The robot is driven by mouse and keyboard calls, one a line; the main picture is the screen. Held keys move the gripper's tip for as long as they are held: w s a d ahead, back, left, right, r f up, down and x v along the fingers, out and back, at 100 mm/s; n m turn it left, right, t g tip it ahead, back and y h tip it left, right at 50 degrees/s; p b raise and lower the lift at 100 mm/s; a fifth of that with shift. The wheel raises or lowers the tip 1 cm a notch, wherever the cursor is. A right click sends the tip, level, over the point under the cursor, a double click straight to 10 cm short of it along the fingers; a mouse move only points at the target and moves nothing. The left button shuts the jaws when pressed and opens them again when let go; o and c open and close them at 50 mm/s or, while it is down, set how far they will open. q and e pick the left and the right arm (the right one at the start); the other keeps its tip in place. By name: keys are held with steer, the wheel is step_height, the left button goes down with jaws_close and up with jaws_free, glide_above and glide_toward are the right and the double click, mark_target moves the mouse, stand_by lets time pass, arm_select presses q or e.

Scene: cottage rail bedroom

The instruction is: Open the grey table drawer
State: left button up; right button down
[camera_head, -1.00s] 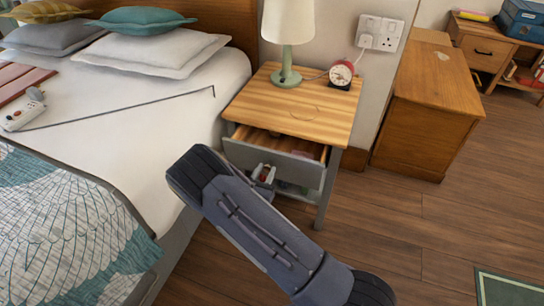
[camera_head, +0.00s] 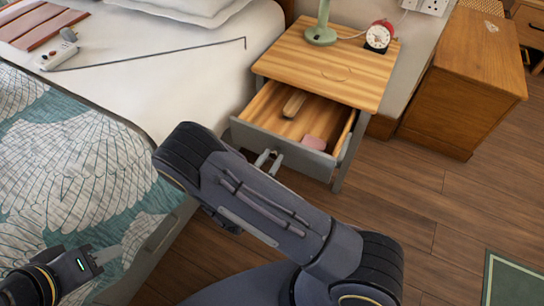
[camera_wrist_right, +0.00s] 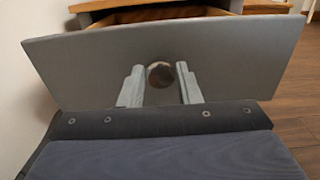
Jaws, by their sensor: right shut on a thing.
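The grey-fronted drawer (camera_head: 285,147) of the bedside table (camera_head: 335,58) stands well out, with its inside in view. A brown wooden object (camera_head: 294,103) and a pink item (camera_head: 314,142) lie in it. My right gripper (camera_head: 269,158) is at the drawer front, shut on its round knob (camera_wrist_right: 160,75). In the right wrist view a pale finger stands on each side of the knob, against the grey drawer front (camera_wrist_right: 240,60). My left gripper (camera_head: 100,262) is at the lower left, by the bed's side, away from the drawer. Its finger gap is unclear.
A green lamp (camera_head: 321,34) and a red alarm clock (camera_head: 379,36) stand on the table. A wooden cabinet (camera_head: 465,85) stands on the right. Bare floor (camera_head: 430,215) lies in front of the cabinet.

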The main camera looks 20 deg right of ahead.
steer(key=c, duration=1.1)
jaws_free()
steer(key=shift+o, duration=0.2)
steer(key=v, duration=0.7)
steer(key=shift+s+a+p, duration=0.25)
steer(key=shift+s+p, duration=0.05)
steer(key=shift+p, duration=0.15)
